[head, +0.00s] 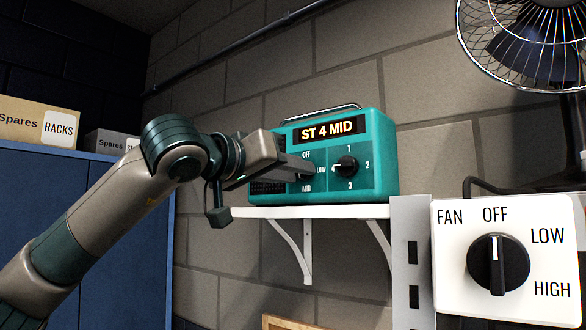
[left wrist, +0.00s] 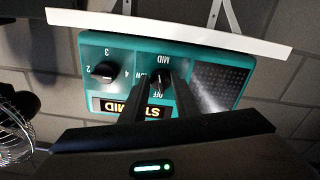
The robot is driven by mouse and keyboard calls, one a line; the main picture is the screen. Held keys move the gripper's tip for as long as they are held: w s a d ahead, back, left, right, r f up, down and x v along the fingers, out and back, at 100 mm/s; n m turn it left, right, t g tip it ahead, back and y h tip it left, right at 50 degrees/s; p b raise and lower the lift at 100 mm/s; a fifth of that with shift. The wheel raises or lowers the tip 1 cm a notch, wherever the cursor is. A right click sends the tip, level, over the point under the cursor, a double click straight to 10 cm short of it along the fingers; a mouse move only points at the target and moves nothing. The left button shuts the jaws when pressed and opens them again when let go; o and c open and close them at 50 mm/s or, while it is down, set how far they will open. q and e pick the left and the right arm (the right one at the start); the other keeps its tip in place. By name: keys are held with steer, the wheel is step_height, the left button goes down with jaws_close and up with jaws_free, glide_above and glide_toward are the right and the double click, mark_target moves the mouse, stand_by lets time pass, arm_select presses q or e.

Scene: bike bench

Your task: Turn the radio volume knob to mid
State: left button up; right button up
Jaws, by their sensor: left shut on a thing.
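The teal radio (head: 375,180) sits on a white shelf; its display (head: 326,131) reads "ST 4 MID". My left gripper (head: 308,170) reaches in from the left and is shut on the volume knob, between the OFF, LOW and MID labels. In the left wrist view, where the radio appears upside down, the dark volume knob (left wrist: 158,84) is between the two fingers. The fingers partly cover it, and its pointer is hard to make out. The station knob (head: 346,167) is just to the right, its pointer toward 4. My right gripper is not in view.
The white shelf (head: 290,212) has brackets beneath it. A fan control panel (head: 452,285) with a black knob (head: 498,264) pointing to OFF is at lower right. A wire-cage fan (head: 530,45) is above it. Boxes (head: 35,122) stand on a blue cabinet (head: 60,215) at left.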

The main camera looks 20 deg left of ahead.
arm_select(q)
steer(key=shift+f+m, duration=0.2)
steer(key=shift+m, duration=1)
steer(key=o, duration=1.1)
steer(key=shift+c, duration=0.2)
steer(key=shift+r, duration=0.1)
steer(key=shift+s+a, duration=0.1)
